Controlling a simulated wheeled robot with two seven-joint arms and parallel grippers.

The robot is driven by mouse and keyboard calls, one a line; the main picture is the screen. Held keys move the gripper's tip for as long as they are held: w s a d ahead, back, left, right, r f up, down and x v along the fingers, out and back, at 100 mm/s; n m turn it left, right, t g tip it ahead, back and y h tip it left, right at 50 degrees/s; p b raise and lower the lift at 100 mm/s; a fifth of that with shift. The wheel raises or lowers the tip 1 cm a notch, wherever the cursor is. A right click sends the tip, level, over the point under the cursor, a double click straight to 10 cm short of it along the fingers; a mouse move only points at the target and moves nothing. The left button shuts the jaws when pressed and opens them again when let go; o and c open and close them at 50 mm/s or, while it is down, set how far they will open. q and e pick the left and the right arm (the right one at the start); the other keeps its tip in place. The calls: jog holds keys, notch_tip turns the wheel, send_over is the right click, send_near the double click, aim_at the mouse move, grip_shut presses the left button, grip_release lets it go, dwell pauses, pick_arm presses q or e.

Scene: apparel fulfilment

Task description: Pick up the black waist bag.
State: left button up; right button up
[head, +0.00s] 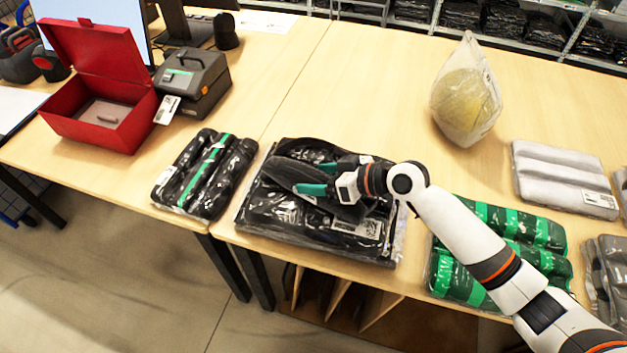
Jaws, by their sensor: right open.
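The black waist bag (295,172) lies on the table near its front edge, with a dark strap looping behind it. It seems to rest on a flat, plastic-wrapped black package (283,228) with a white label; where bag and package divide is hard to tell. My right gripper (318,178) reaches in from the right, its green-tipped fingers open over the right part of the bag. I cannot tell whether the fingers touch it. The gripper and wrist hide part of the bag. My left gripper is not in view.
A wrapped black-and-green package (190,185) lies left, near an open red box (95,85) and a dark case (195,80). Green packages (480,260) lie under my right arm. The back middle is clear.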

jog(key=c, duration=1.1)
jog(key=shift+c, duration=0.2)
jog(key=shift+r, duration=0.15)
